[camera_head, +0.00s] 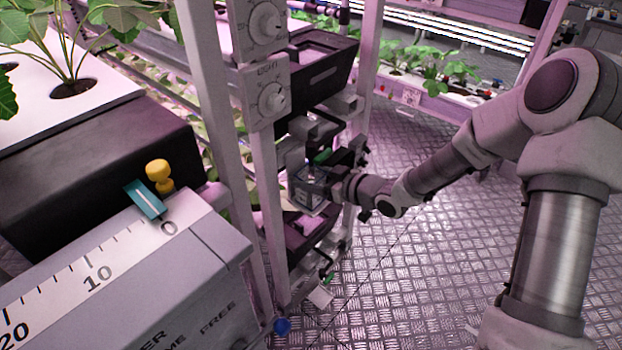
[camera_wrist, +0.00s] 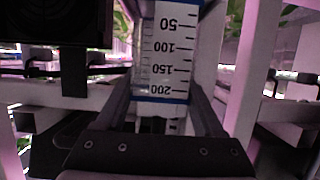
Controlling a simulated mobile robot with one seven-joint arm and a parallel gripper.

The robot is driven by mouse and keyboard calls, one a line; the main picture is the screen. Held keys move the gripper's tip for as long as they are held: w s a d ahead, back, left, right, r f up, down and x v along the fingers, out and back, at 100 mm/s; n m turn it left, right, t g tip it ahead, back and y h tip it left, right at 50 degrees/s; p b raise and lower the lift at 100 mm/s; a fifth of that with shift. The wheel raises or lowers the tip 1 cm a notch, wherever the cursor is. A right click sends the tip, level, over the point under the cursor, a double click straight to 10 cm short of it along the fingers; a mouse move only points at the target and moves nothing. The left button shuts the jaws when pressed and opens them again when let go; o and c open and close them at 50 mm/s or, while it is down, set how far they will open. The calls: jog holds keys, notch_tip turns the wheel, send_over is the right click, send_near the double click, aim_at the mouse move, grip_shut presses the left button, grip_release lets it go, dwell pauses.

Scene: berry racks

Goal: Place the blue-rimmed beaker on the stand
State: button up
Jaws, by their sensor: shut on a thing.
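The beaker (camera_wrist: 165,70) is clear with a black volume scale on white and a blue band near its rim. In the wrist view it stands between the fingers of my gripper (camera_wrist: 163,100), with its numbers upside down in the picture. In the head view my gripper (camera_head: 332,186) is shut on the beaker (camera_head: 309,194) beside the rack, at mid height. The beaker is small and partly hidden there by the gripper. I cannot pick out the stand for certain among the grey and black fittings around the beaker.
A white rack post (camera_head: 208,90) and dial boxes (camera_head: 265,92) stand left of the arm. A dark box (camera_wrist: 55,22) hangs upper left in the wrist view. The metal floor (camera_head: 430,265) is open.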

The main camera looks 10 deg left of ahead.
jog(key=shift+f, duration=0.1)
jog(key=o, duration=1.3)
jog(key=shift+r, duration=0.25)
jog(key=p+v, duration=0.3)
jog(key=v, duration=0.9)
jog(key=shift+p, duration=0.3)
